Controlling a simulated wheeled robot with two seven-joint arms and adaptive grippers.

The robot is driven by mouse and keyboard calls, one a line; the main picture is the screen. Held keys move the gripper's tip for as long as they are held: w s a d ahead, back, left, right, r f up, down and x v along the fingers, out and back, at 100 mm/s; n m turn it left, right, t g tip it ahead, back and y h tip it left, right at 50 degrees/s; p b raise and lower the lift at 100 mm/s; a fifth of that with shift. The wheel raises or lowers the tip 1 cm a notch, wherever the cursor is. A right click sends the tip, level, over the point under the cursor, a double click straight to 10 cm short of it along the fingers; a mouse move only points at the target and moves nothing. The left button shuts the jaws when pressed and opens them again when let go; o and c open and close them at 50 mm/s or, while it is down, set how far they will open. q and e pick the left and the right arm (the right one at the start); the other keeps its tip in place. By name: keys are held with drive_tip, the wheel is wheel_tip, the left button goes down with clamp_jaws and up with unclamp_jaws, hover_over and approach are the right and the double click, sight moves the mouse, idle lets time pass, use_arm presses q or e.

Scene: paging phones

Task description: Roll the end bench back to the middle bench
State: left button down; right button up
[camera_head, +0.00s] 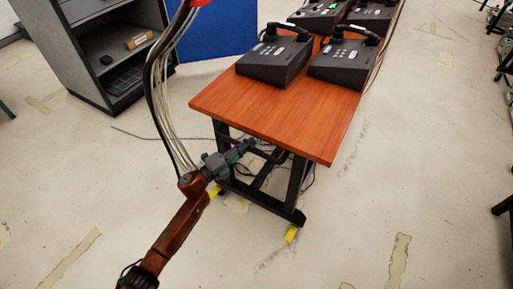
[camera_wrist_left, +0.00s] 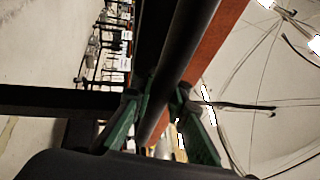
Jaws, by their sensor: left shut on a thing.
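A bench with a red-brown wooden top (camera_head: 275,118) and a black metal frame (camera_head: 270,196) stands at the upper middle of the head view. It has yellow pieces at its feet. Its far end runs out at the top, and I cannot make out a separate middle bench. My left gripper (camera_head: 243,150) is at the near left end of the frame, below the top. In the left wrist view, its green fingers (camera_wrist_left: 166,112) are shut on a black frame bar (camera_wrist_left: 176,75), with the edge of the wooden top (camera_wrist_left: 212,45) beside it. My right gripper is not in view.
Several black paging phones (camera_head: 273,62) stand on the bench top. A grey shelf unit (camera_head: 105,55) and a blue panel (camera_head: 215,28) are at the upper left. Loose cables lie on the floor near the bench. The pale floor in front and right is mostly clear.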

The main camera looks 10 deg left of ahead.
use_arm(q)
drive_tip(key=shift+w+a+f, duration=0.15)
drive_tip(key=shift+a+f, duration=0.2)
drive_tip(key=shift+f, duration=0.05)
drive_tip(key=c, duration=2.2)
unclamp_jaws()
drive_tip(key=shift+f, duration=0.1)
drive_tip(key=o, duration=0.4)
drive_tip(key=shift+d, duration=0.1)
drive_tip(key=shift+c, duration=0.2)
drive_tip(key=shift+d+r, duration=0.1)
drive_tip(key=shift+r, duration=0.15)
drive_tip(key=v, duration=1.2)
drive_tip(key=shift+f, duration=0.15)
